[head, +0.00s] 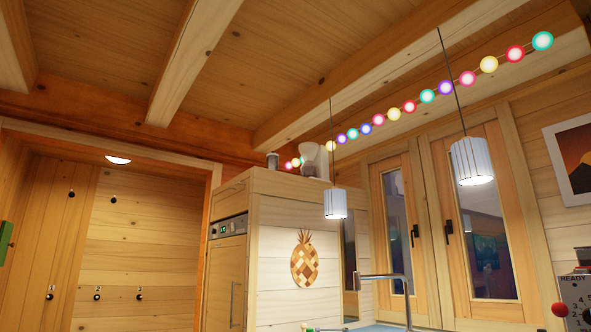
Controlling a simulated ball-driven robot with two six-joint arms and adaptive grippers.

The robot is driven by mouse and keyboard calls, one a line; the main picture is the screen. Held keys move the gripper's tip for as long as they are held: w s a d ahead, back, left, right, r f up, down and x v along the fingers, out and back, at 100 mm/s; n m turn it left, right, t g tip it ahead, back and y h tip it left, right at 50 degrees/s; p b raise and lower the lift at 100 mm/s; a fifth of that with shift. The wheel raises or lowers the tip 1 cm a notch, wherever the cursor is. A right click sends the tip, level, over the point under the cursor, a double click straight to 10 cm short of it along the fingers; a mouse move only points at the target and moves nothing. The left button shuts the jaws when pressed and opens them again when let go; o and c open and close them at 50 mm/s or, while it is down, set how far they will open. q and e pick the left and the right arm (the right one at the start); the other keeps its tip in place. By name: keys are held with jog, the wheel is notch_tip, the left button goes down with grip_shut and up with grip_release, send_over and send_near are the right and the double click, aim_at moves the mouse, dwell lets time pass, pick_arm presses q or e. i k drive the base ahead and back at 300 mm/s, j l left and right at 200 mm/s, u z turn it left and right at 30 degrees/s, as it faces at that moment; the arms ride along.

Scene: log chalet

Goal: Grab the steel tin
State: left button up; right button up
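A small grey cylindrical object (272,160) stands on top of the tall wooden cabinet, near its left front. It looks like metal and could be the steel tin, but it is too small to be sure. Neither of my grippers is in view.
The wooden cabinet (275,192) has a built-in oven panel (228,228) and a pineapple decoration (304,259). A white object (313,160) stands on its top. Two pendant lamps (335,204) (472,161) hang ahead. A tap (385,277) and a dial machine (576,300) show low at right.

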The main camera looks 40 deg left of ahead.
aim_at(272, 158)
jog(key=u, duration=1.45)
jog(key=i+j+u, duration=0.2)
jog(key=i, duration=0.35)
